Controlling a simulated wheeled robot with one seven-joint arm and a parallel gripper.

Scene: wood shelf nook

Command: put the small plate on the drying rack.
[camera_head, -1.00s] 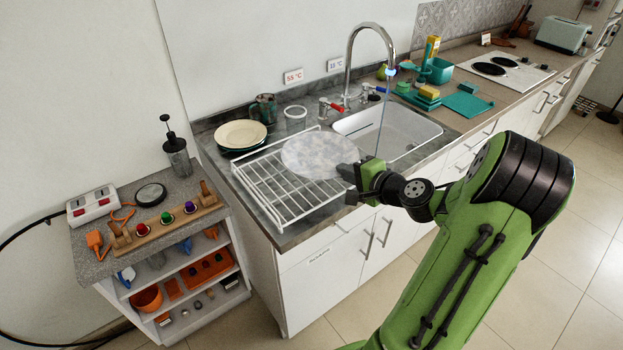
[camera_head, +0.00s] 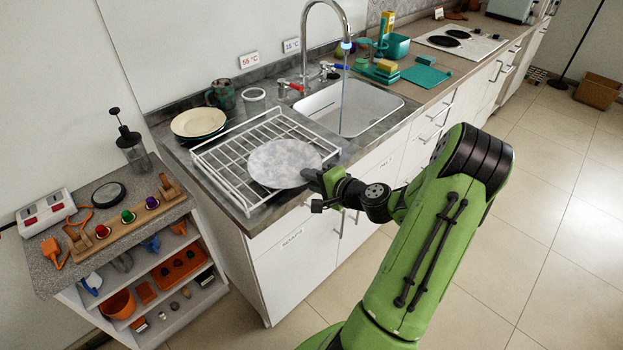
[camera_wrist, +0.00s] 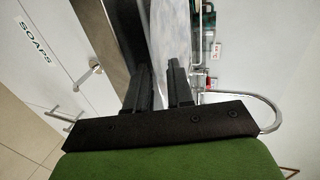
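A pale plate with a faint bluish pattern (camera_head: 283,164) is over the right front part of the white wire drying rack (camera_head: 222,158). It lies nearly flat, and I cannot tell whether it touches the wires or hangs just above them. My gripper (camera_head: 316,184) is at its right front edge, with the fingers closed about the rim. In the wrist view the plate (camera_wrist: 170,35) runs up from between the two fingers (camera_wrist: 162,88), which stand a small gap apart. The fingers hide the gripped rim.
A cream plate (camera_head: 198,122) sits on a darker one behind the rack, near a dark mug (camera_head: 221,95) and a white ring-like cup (camera_head: 254,94). The sink (camera_head: 350,105) with running tap (camera_head: 310,40) is to the right. A low shelf unit (camera_head: 160,275) stands left.

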